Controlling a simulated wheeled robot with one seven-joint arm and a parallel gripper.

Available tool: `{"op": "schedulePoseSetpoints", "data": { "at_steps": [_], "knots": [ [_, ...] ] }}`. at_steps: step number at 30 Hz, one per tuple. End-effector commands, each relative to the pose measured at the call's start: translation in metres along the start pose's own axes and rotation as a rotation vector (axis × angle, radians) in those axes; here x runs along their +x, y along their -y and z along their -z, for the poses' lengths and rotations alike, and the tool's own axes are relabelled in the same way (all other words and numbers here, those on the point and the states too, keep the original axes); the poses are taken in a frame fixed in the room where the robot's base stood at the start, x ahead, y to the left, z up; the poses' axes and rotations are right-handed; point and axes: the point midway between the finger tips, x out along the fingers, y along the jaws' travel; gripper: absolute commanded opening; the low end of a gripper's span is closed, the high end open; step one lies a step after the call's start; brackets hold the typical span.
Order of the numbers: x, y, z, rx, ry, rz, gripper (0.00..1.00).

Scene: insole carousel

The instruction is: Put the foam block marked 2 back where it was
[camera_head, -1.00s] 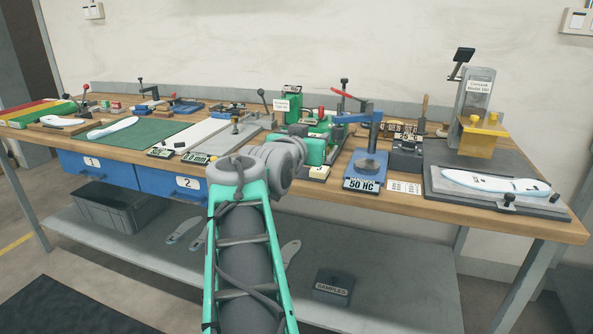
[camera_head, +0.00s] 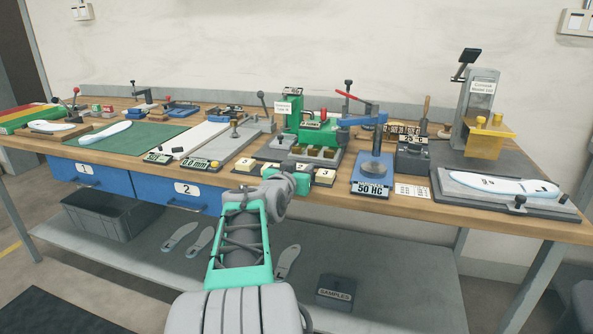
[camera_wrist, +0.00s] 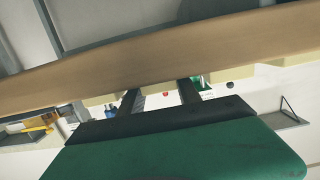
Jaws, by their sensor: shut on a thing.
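A row of pale cream foam blocks with black-on-white number labels lies along the bench's front edge, before the green press. The foam block marked 2 (camera_head: 301,168) is in this row, with the block marked 3 (camera_head: 325,177) to its right and other blocks (camera_head: 243,165) to its left. My gripper (camera_wrist: 160,97) is at the front edge, just before block 2, with its green body partly covering the row in the head view. In the wrist view its two dark fingers are shut on a pale block, apparently block 2. The fingertips are hidden in the head view.
The green press (camera_head: 318,125) stands behind the row. The blue 50 HC gauge (camera_head: 372,175) stands close on the right, and a grey slide fixture (camera_head: 225,148) on the left. The wooden bench edge (camera_wrist: 120,65) runs very close to my fingers.

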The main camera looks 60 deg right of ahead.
Motion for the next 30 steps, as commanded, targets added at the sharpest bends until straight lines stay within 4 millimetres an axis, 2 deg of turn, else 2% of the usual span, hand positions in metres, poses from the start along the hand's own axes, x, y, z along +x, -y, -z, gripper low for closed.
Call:
{"op": "schedulePoseSetpoints", "data": {
  "at_steps": [5,6,9,19,23,30],
  "knots": [
    [0.0,0.001,-0.005,-0.001,0.001,0.002,0.0],
    [0.0,0.002,-0.004,-0.001,0.001,0.002,0.42],
    [0.0,0.002,-0.003,-0.001,0.001,0.003,0.49],
    [-0.005,0.004,0.002,-0.001,0.0,0.006,0.49],
    [-0.032,0.004,0.002,-0.002,-0.001,0.009,0.49],
    [-0.094,0.004,0.002,-0.001,-0.001,0.011,0.49]
  ]
}}
